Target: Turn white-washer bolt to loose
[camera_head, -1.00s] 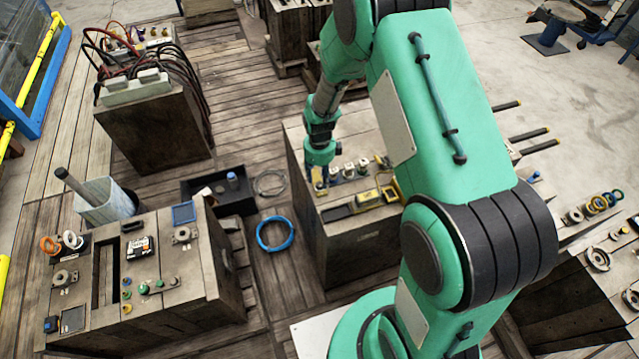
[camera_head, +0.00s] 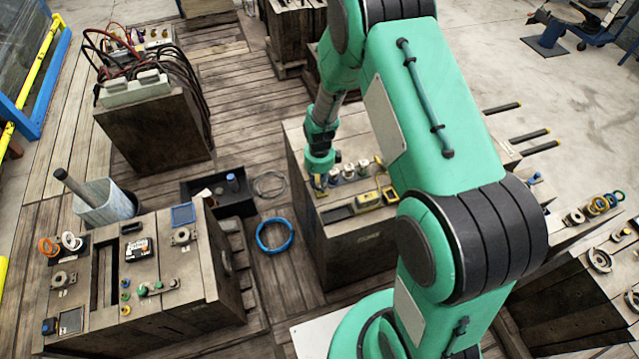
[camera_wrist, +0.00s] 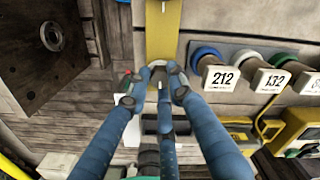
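In the wrist view, the blue fingers of my gripper (camera_wrist: 158,76) converge at the lower end of a yellow strip (camera_wrist: 163,38). A pale ring-like part (camera_wrist: 157,64) shows right at the fingertips; whether they touch or grip it is unclear. A metal bolt head (camera_wrist: 163,7) sits farther up the strip. To the right are a blue washer (camera_wrist: 207,52) near label 212, a white washer (camera_wrist: 243,58) near label 132, and a green washer (camera_wrist: 284,59). In the head view, my gripper (camera_head: 319,183) is low over the left part of a wooden box top (camera_head: 297,137).
A yellow-and-black device (camera_head: 367,198) lies right of my gripper on the box top. A dark open tray (camera_head: 240,207) and a blue ring (camera_head: 274,233) lie on the floor to its left. Another wooden bench (camera_head: 195,275) with small parts stands front left.

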